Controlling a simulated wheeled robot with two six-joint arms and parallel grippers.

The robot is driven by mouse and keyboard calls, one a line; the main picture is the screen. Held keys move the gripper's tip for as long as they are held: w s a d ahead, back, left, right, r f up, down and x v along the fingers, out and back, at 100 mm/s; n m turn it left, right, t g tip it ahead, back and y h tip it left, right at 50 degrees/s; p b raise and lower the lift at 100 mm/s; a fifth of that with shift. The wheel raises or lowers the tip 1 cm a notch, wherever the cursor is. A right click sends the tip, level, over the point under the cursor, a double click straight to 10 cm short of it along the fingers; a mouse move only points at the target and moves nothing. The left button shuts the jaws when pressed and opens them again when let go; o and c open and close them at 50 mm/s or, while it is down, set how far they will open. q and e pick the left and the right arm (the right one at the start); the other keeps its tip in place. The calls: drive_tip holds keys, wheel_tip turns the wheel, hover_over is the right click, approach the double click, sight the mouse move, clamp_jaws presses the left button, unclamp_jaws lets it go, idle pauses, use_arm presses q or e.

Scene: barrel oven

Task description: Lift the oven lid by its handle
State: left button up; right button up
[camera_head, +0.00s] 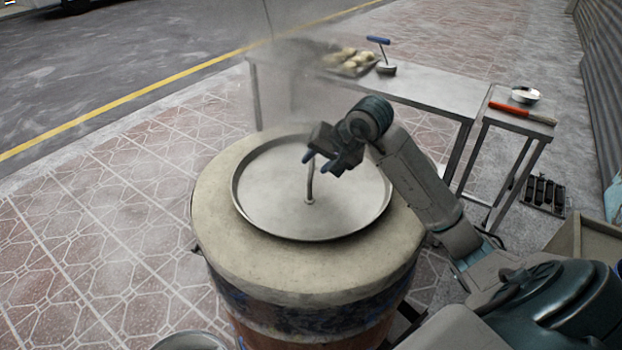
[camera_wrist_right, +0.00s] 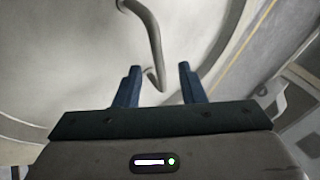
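The barrel oven (camera_head: 310,275) stands in the middle of the head view. Its round metal lid (camera_head: 270,195) lies flat on the top. A thin bent metal handle (camera_head: 310,188) rises from the lid's middle; it also shows in the right wrist view (camera_wrist_right: 148,35). My right gripper (camera_head: 334,166) is above the lid at the handle's upper end. In the right wrist view its two blue fingers (camera_wrist_right: 157,85) are apart, and the handle's bent end shows between them. I cannot tell whether either finger touches it. My left gripper is not in view.
A metal table (camera_head: 425,90) behind the oven bears a tray of pale dough pieces (camera_head: 350,62) and a blue-handled tool (camera_head: 380,48). A small side table (camera_head: 500,122) bears a bowl (camera_head: 525,95) and a red-handled tool (camera_head: 515,110).

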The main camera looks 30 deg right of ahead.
drive_tip(key=shift+x, duration=0.8)
clamp_jaws()
idle(0.9)
